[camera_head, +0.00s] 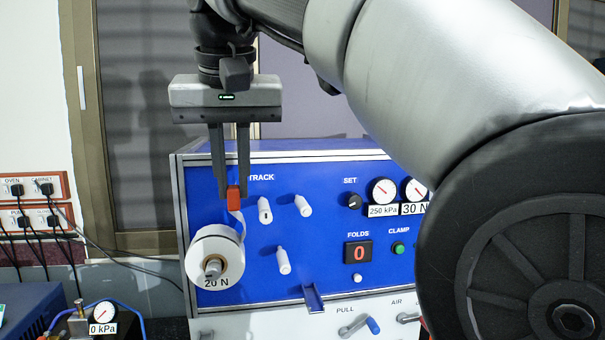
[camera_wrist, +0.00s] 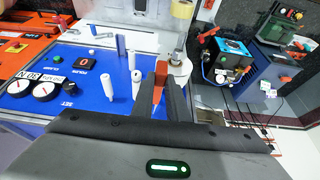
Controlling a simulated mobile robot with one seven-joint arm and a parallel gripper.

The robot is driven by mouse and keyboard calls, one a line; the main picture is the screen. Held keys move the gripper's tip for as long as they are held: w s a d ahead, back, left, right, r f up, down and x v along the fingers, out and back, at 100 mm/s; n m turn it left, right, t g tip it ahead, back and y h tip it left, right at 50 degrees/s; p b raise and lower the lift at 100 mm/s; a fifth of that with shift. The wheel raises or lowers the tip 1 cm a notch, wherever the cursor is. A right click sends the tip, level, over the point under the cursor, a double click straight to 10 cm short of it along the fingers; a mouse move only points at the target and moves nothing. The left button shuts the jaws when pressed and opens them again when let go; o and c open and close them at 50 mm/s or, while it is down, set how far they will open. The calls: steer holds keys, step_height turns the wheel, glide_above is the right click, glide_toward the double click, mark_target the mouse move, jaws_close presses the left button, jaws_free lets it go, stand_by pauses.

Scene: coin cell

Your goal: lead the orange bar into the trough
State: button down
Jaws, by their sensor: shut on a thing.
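The orange bar (camera_head: 234,200) is pinched between the fingertips of my gripper (camera_head: 231,188), in front of the blue panel's upper left. It also shows between the fingers in the wrist view (camera_wrist: 159,78). A pale strip (camera_head: 240,222) runs from the bar down to the white roll (camera_head: 216,252) labelled 20 N. A small blue channel (camera_head: 312,298), which looks like the trough, juts from the panel's lower edge. It is below and to the right of my gripper, well apart from the bar.
Several white pegs (camera_head: 265,210) stick out of the blue panel (camera_head: 315,210) right of the bar. A FOLDS display (camera_head: 358,251) reads 0. A PULL lever (camera_head: 360,326) is below the panel. Gauges (camera_head: 383,191) are at upper right. Bench equipment (camera_head: 101,314) stands at lower left.

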steer(key=w, duration=0.1)
steer(key=w+a+p, duration=0.1)
steer(key=w, duration=0.1)
steer(key=w+p, duration=0.1)
steer(key=w, duration=0.1)
steer(key=shift+w+a+r, duration=0.1)
steer(key=shift+a+r, duration=0.05)
steer(key=shift+a, duration=0.1)
steer(key=w+d, duration=0.4)
steer(key=d, duration=1.2)
steer(key=shift+w+a+f+b, duration=0.45)
steer(key=shift+f+b, duration=2.45)
steer(key=shift+f, duration=1.5)
steer(key=shift+w+a+f+b, duration=0.45)
steer(key=shift+f+b, duration=2.45)
steer(key=shift+f, duration=1.55)
steer(key=shift+w+a+f+b, duration=0.3)
steer(key=shift+w+f+b, duration=0.2)
steer(key=shift+f+b, duration=3.15)
steer(key=shift+f+p, duration=0.7)
steer(key=shift+p, duration=0.1)
steer(key=c, duration=1.7)
jaws_free()
steer(key=shift+o, duration=0.2)
